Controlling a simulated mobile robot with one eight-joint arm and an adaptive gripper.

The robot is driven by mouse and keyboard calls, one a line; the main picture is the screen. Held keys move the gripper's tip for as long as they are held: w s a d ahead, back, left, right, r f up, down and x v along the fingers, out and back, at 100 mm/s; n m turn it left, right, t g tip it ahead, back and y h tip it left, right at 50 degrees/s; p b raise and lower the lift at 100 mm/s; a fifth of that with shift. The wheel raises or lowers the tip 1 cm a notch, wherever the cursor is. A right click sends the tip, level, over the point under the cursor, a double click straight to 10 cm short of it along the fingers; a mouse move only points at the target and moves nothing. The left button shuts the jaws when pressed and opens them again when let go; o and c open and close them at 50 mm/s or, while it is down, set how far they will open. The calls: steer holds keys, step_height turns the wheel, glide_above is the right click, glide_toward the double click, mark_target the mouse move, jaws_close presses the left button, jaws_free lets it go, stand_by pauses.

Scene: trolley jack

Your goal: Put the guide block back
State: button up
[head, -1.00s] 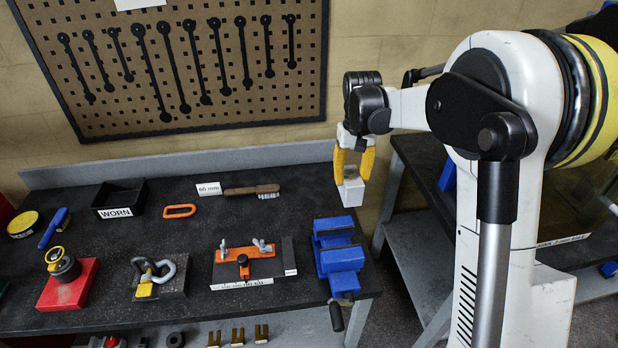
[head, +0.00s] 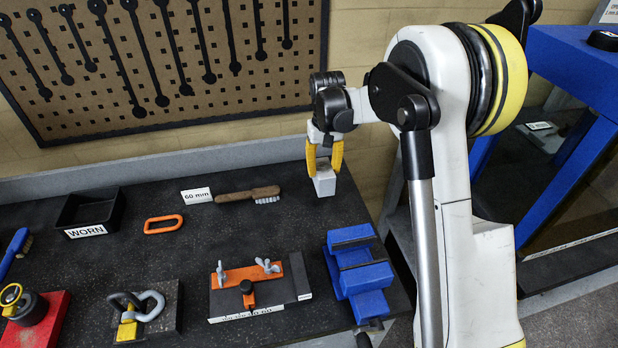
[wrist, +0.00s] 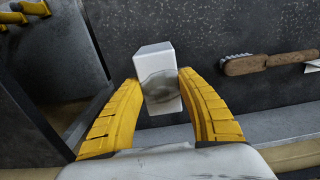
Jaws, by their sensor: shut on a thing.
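The guide block (head: 324,184), a small pale grey block, is held between the yellow fingers of my gripper (head: 324,170). In the wrist view the block (wrist: 158,80) sits between both fingertips of my gripper (wrist: 160,85), with a darker rounded patch on its near face. My gripper points down at the back right corner of the dark bench (head: 225,235), right of the wooden brush (head: 248,194). I cannot tell whether the block touches the bench top.
A blue vise (head: 358,275) stands at the bench's right edge, in front of the block. An orange clamp fixture (head: 248,285), an orange link (head: 164,224), a black WORN bin (head: 90,212) and a 60 mm card (head: 197,195) lie further left. The pegboard wall (head: 160,60) is behind.

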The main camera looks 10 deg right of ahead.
steer(key=shift+w+a+f, duration=0.45)
steer(key=shift+w, duration=0.15)
steer(key=shift+s+f+b, duration=0.1)
steer(key=shift+f+b, duration=1.15)
steer(key=shift+f, duration=0.7)
steer(key=shift+f, duration=0.15)
steer(key=o, duration=1.3)
steer(key=shift+o, duration=0.3)
